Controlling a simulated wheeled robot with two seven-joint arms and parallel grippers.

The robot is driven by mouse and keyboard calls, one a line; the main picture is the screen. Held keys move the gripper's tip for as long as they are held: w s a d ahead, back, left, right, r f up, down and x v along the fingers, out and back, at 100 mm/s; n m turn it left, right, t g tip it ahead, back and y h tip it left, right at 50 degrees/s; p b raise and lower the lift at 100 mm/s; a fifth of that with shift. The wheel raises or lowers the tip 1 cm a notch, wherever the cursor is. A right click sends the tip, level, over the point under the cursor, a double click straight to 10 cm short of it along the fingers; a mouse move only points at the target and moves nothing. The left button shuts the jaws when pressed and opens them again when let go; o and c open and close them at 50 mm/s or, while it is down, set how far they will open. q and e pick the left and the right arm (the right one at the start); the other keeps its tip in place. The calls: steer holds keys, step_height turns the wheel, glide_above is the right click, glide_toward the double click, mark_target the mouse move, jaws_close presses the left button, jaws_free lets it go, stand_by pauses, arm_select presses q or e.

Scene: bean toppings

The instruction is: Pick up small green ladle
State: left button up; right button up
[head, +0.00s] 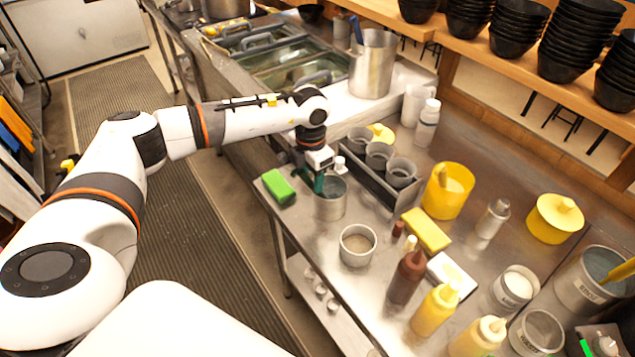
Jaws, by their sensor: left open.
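My left gripper (321,172) reaches down over a metal container (331,203) near the counter's left edge. Its jaws are open. A narrow dark green piece (319,184) shows at the jaws, just above the container's rim; it looks like the small green ladle's handle. The gripper hides most of it, and I cannot tell whether the jaws touch it. The ladle's bowl is not visible. My right gripper does not show clearly in the picture.
A green sponge (278,187) lies left of the container. A rack of metal cups (378,156) stands close behind right. A small cup (357,245), sauce bottles (407,277) and a yellow container (447,191) stand to the right. The counter's left edge is near.

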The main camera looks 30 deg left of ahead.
arm_select(q)
steer(key=shift+f, duration=0.55)
jaws_close()
steer(key=shift+r, duration=0.2)
